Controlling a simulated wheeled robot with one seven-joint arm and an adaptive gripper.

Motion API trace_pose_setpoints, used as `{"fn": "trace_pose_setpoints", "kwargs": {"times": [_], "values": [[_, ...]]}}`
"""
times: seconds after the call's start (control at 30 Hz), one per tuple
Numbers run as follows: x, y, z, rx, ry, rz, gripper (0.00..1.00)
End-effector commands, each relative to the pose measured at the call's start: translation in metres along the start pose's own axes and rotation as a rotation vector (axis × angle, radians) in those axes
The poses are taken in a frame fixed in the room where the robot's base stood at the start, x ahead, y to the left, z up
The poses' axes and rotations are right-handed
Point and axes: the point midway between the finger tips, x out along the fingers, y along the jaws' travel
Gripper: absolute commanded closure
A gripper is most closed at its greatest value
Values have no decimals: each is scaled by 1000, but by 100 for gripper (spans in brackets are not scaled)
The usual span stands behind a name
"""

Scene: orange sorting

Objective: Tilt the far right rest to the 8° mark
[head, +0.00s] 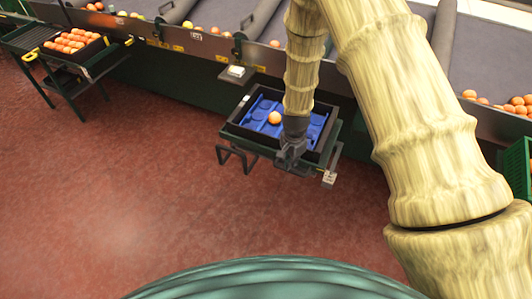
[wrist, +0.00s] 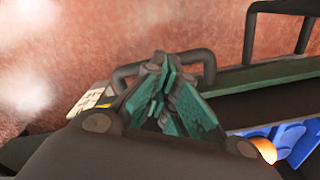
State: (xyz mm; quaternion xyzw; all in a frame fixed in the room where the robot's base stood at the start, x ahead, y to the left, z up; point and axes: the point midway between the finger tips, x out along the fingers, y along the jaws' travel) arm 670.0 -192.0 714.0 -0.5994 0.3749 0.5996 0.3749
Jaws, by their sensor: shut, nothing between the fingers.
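The rest (head: 222,154) stands below the conveyor in the head view, with a dark frame and bent bar handles at its front. On it lies a black tray (head: 237,124) with a blue insert (head: 262,108) and one orange (head: 275,118). A small pale plate (head: 328,178) with dark marks sits at its right front corner; I cannot read the marks. My gripper (head: 290,158) is over the tray's front edge, its fingers shut and empty. In the wrist view the shut fingers (wrist: 168,92) show before a dark bar handle (wrist: 128,72) and a pale plate (wrist: 92,100). Contact cannot be told.
Another rest with a tray of oranges (head: 72,42) stands at the far left. The conveyor (head: 200,45) runs along the back with loose fruit. A green crate (head: 517,165) is at the right edge. The red floor (head: 120,180) in front is clear.

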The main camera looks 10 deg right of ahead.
Motion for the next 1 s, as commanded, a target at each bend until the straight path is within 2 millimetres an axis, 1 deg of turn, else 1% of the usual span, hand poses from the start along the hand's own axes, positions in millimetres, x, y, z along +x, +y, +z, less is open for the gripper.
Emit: {"fn": "trace_pose_setpoints", "kwargs": {"times": [1.0], "values": [[10, 0, 0, 0, 0, 0, 100]]}}
